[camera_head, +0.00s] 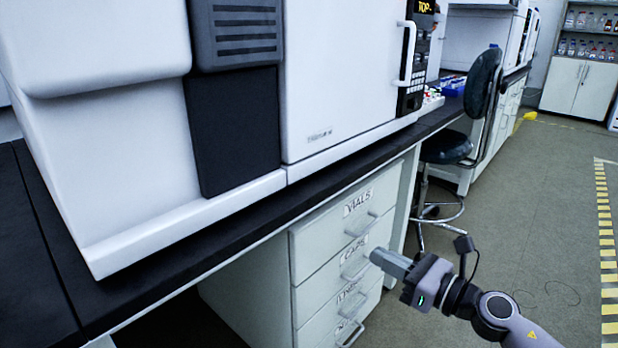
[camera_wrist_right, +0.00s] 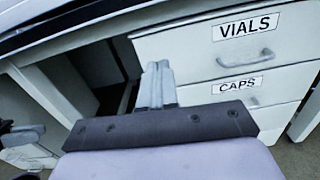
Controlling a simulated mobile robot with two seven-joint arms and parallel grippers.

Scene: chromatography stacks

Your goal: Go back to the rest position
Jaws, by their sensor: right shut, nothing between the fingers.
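My right gripper (camera_head: 385,261) is at the lower right of the head view, in front of the white drawer unit (camera_head: 310,272). Its fingers are shut together with nothing between them. In the right wrist view the closed fingers (camera_wrist_right: 158,82) point toward the left edge of the drawers. The VIALS drawer (camera_head: 338,240) and the CAPS drawer (camera_head: 330,275) appear closed. In the head view the fingertips overlap the area by the CAPS handle; I cannot tell whether they touch it. My left gripper is not in view.
A black bench top (camera_head: 215,245) carries large white instruments (camera_head: 340,75). A dark stool (camera_head: 447,146) stands beyond the drawers. Open knee space (camera_wrist_right: 95,72) lies left of the drawers.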

